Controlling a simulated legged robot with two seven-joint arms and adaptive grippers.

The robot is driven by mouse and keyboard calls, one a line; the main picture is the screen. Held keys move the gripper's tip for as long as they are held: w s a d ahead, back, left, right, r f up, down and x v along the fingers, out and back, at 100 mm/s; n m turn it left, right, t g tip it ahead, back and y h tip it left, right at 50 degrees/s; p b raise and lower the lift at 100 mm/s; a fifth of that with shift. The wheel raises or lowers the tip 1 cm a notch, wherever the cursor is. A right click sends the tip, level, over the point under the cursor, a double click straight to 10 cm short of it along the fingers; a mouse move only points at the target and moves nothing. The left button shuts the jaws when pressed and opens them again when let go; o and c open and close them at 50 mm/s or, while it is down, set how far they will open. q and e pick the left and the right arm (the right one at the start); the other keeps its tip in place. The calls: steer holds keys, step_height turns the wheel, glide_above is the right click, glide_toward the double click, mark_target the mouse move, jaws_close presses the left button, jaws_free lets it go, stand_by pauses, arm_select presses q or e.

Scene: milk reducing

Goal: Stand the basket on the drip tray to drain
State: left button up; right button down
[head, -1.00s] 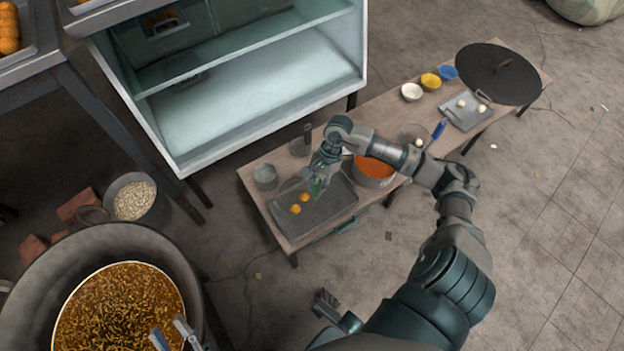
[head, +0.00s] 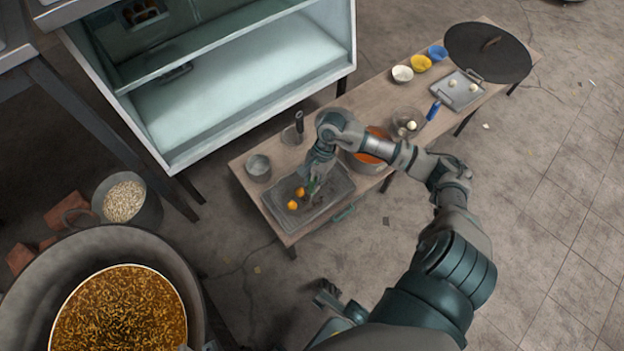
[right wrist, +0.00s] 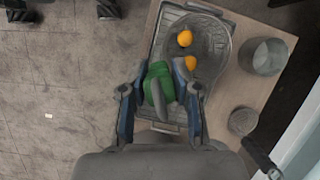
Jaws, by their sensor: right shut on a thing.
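The basket (right wrist: 216,42) shows in the right wrist view as a round grey mesh shape over the drip tray (right wrist: 166,32). Two orange balls (right wrist: 184,38) are in it. My right gripper (right wrist: 160,92) is shut on the basket's green handle (right wrist: 153,88) at the tray's near end. In the head view, my right gripper (head: 312,185) reaches down over the tray (head: 287,229), partly hiding the basket. I cannot tell whether the basket touches the tray. Only small tips of my left gripper (head: 211,346) show at the bottom edge.
A glass cabinet (head: 250,85) is behind the bench. A large pan (head: 60,250) is at lower left.

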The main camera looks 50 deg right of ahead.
steer(key=shift+f, duration=0.25)
steer(key=c, duration=0.7)
jaws_free()
steer(key=shift+c, duration=0.2)
steer(key=v, duration=1.2)
